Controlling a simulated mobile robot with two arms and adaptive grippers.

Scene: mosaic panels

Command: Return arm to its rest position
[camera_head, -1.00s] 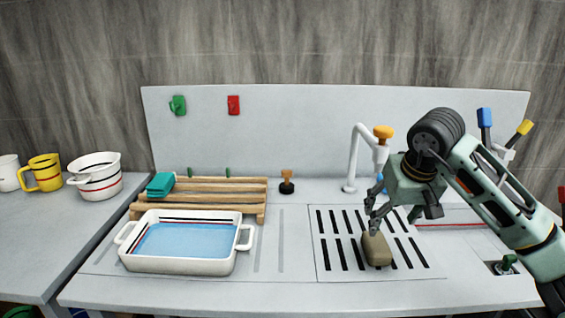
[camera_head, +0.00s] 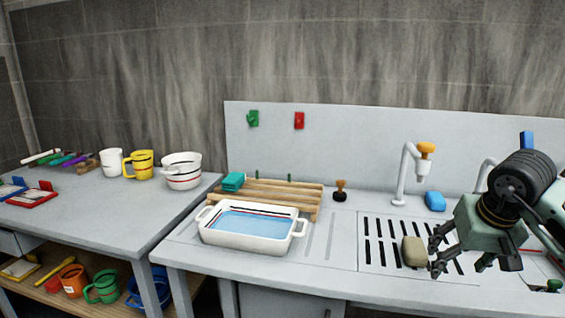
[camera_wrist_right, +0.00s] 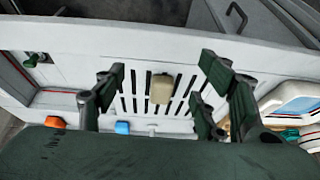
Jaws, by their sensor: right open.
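My right gripper (camera_head: 466,262) is at the right of the head view, above the sink counter. Its fingers are spread and nothing is between them. A tan, block-like object (camera_head: 414,251) rests on the slotted drain area (camera_head: 376,262), just left of the fingers and apart from them. In the right wrist view the open fingers (camera_wrist_right: 162,100) frame the tan block (camera_wrist_right: 161,88) lying beyond them on the slots. My left gripper is not in view.
A white basin of blue water (camera_head: 250,243) stands left of the drain area, before a wooden rack (camera_head: 305,191). A white faucet (camera_head: 402,175) and blue sponge (camera_head: 435,201) are behind the drain. A side table (camera_head: 100,215) holds mugs and a bowl.

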